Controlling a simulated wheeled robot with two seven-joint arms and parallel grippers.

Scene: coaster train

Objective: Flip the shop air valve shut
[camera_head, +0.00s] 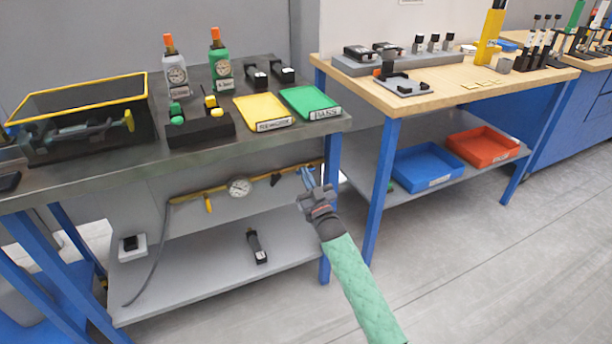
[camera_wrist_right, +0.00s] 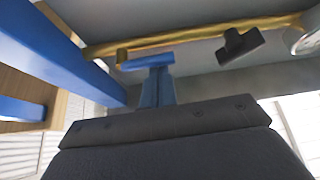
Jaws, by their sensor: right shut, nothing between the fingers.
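A yellow air pipe (camera_head: 222,187) runs under the left bench, with a round gauge (camera_head: 239,187) on it. A blue lever-like part (camera_wrist_right: 147,62) sits at the pipe's end near the bench leg, and a black fitting (camera_wrist_right: 238,46) is on the pipe between it and the gauge. A yellow lever (camera_head: 208,204) hangs from the pipe left of the gauge. My right gripper (camera_head: 308,184) is shut and empty, its tips close to the blue part. Whether they touch it I cannot tell. My left gripper is not in view.
The blue bench leg (camera_head: 330,222) stands close beside my right gripper. The bench top (camera_head: 70,180) is above the pipe. A lower shelf (camera_head: 200,275) holds a black tool (camera_head: 256,246). The floor (camera_head: 480,260) at right is clear.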

